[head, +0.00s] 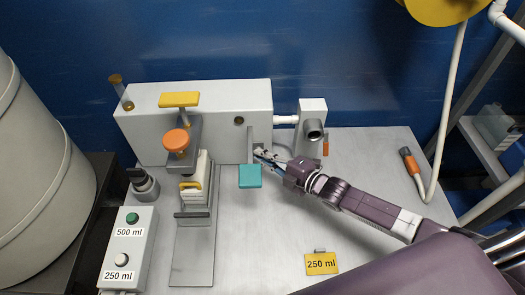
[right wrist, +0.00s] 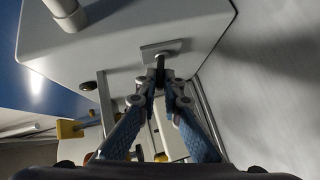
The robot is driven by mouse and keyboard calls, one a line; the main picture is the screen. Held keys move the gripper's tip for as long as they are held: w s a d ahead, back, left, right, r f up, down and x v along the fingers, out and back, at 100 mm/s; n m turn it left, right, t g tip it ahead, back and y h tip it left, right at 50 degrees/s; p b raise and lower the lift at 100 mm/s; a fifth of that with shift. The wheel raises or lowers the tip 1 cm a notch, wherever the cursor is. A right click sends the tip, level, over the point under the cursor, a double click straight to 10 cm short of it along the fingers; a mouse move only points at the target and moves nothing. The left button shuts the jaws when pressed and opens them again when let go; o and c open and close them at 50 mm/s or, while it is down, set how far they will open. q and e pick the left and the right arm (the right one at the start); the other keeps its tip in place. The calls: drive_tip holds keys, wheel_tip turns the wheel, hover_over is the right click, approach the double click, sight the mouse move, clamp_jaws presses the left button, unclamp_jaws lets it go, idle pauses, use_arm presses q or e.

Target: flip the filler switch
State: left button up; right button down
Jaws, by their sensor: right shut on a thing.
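The grey filler housing (head: 205,97) stands at the back of the bench. On its front, near the right end, is a small light plate (head: 250,138); in the right wrist view the plate (right wrist: 155,50) carries a short dark switch lever (right wrist: 161,68). My right gripper (head: 262,154) reaches in from the right, in front of this plate. In the right wrist view its blue-padded fingers (right wrist: 160,88) are closed on the lever. The fingers hide part of the lever, and I cannot tell which way it is set. My left gripper is not in view.
A teal pad (head: 250,176) sits just below my right gripper. A clamp column with an orange knob (head: 176,140) stands to the left. A control box (head: 123,250) has 500 ml and 250 ml buttons. A yellow 250 ml card (head: 321,263) lies in front.

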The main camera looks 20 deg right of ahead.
drive_tip(key=shift+w+d+r+m+g+p, duration=0.1)
drive_tip(key=shift+r+m+g+p, duration=0.2)
drive_tip(key=shift+m+g+p, duration=0.35)
drive_tip(key=c, duration=2.1)
unclamp_jaws()
drive_tip(key=shift+v, duration=6)
drive_tip(key=shift+f, duration=0.15)
